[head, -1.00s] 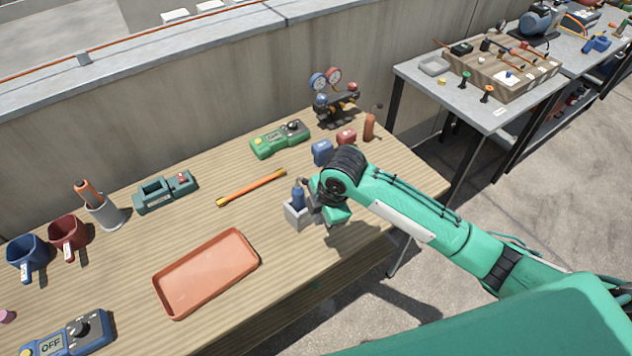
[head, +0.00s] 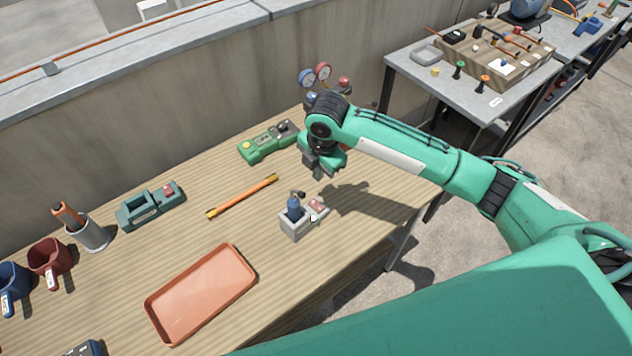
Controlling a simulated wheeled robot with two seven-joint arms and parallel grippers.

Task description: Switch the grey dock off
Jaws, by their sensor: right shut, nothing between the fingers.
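The grey dock (head: 291,227) stands near the front right of the wooden table. A blue-bodied tool (head: 294,208) sits upright in its socket. A red switch (head: 317,207) shows on its right end; I cannot tell which way it is set. My right gripper (head: 319,175) is shut and empty. It hangs above the table, behind the dock and slightly to its right, apart from it. My left gripper is not in view.
A teal dock (head: 135,214) with a red switch stands at the left. An orange-yellow stick (head: 242,196), an orange tray (head: 200,304) and a green device (head: 263,146) lie around. Gauges (head: 315,75) stand behind my right arm. Bare tabletop lies between stick and grey dock.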

